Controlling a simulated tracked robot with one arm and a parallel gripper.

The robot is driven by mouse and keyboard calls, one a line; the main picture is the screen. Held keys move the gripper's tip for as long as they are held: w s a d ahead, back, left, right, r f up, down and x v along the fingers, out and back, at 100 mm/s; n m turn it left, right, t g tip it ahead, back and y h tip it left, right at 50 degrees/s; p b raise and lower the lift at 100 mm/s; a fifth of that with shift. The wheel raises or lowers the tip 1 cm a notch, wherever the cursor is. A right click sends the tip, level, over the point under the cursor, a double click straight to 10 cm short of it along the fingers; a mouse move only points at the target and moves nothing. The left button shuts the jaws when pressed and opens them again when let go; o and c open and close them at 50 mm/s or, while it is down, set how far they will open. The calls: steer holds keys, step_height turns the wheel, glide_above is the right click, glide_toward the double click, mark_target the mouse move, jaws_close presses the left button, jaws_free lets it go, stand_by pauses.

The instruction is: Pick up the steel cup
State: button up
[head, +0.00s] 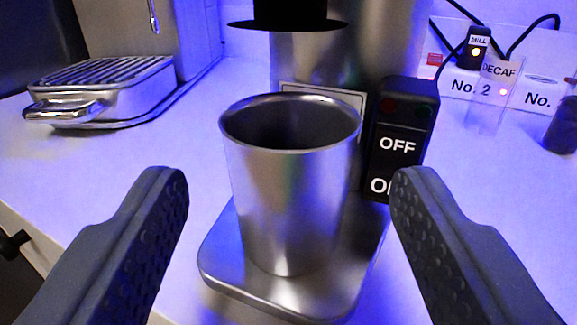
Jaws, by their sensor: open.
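The steel cup (290,205) stands upright, open end up, on a square steel plate (225,262) in the middle of the head view. It looks empty, though its bottom is hidden inside. My gripper (290,195) is open, with one dark finger on each side of the cup in the picture. Gaps show between the cup and both fingers. The fingertips look nearer to the camera than the cup.
A black OFF switch box (402,135) stands close right behind the cup. A steel machine body (385,45) rises behind it. A drip tray (110,90) is at the left. Labelled containers (495,95) and a dark knob-like object (562,125) are at the right. The white counter (120,165) is clear at left.

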mark_target(291, 172)
steer(key=w, duration=0.4)
steer(key=shift+a, duration=0.15)
steer(key=c, duration=0.8)
